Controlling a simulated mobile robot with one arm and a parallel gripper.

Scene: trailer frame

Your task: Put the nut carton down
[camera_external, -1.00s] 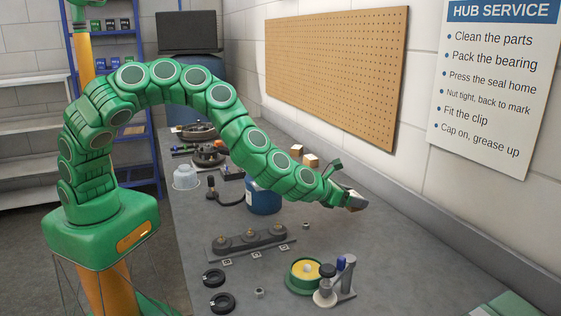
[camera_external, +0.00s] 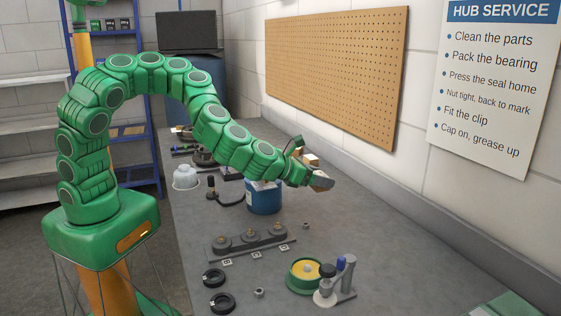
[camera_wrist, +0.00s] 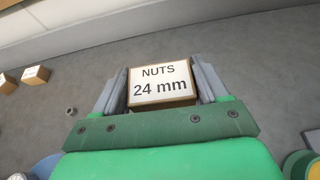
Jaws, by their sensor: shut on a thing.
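The nut carton, a small brown box with a white top reading "NUTS 24 mm" (camera_wrist: 160,84), sits between the two grey fingers of my gripper (camera_wrist: 159,88) in the wrist view. The label faces the camera and looks level. The fingers press on its left and right sides. In the external view my gripper (camera_external: 320,182) is over the far right part of the grey bench (camera_external: 375,225), near the wall. There the carton is mostly hidden by the gripper. I cannot tell whether its underside touches the bench.
Two similar cartons (camera_wrist: 36,75) (camera_wrist: 7,84) stand left of my gripper in the wrist view. A loose nut (camera_wrist: 71,110) lies nearer. A blue tub (camera_external: 264,198), a green grease dish (camera_external: 304,276) and a grey fixture (camera_external: 249,241) stand on the bench. Bench right of my gripper is clear.

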